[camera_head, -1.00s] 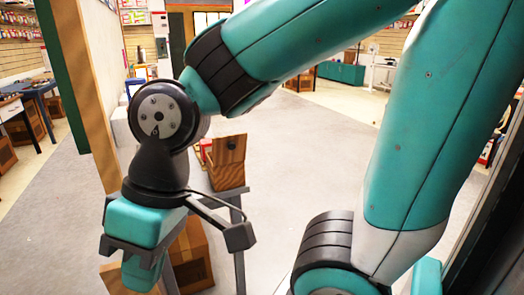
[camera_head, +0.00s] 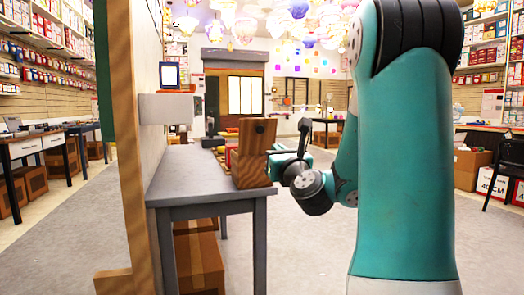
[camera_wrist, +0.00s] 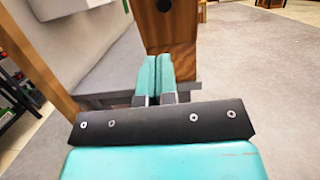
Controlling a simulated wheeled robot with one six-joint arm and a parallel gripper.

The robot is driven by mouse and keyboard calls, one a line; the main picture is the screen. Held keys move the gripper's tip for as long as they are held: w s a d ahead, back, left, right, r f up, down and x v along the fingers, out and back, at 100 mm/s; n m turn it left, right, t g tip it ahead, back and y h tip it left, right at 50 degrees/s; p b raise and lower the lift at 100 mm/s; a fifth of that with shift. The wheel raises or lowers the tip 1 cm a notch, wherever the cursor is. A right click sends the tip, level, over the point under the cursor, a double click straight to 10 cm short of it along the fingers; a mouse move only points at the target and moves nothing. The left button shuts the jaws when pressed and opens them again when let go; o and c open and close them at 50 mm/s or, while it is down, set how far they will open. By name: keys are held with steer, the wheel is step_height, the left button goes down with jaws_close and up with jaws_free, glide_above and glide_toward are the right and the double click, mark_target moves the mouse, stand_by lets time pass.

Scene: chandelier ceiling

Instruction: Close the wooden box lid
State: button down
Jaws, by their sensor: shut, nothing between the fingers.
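The wooden box (camera_head: 253,174) sits at the near right end of a grey table. Its upper wooden panel (camera_head: 247,133), apparently the lid, stands raised and bears a dark round spot. My gripper (camera_head: 277,168) is just right of the box, partly hidden by my own wrist. In the wrist view my gripper (camera_wrist: 156,62) is shut and empty, its teal fingertips in front of the wooden panel (camera_wrist: 169,32). Whether they touch the wood cannot be told. The inside of the box is hidden.
The grey table (camera_head: 185,180) extends behind the box, with small red and yellow items (camera_head: 222,152) on it. A cardboard box (camera_head: 198,262) is underneath. A wooden post (camera_head: 122,150) stands at left. The floor right of the table is open.

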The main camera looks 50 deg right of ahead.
mark_target(260, 129)
steer(key=p+x, duration=0.3)
steer(key=x, duration=0.1)
steer(key=p+x, duration=0.8)
steer(key=shift+w+d+r, duration=0.1)
steer(key=shift+d+r, duration=0.15)
steer(key=shift+r, duration=0.1)
steer(key=shift+w+d+p, duration=0.4)
steer(key=shift+w, duration=0.2)
steer(key=shift+f, duration=0.1)
steer(key=shift+p, duration=0.35)
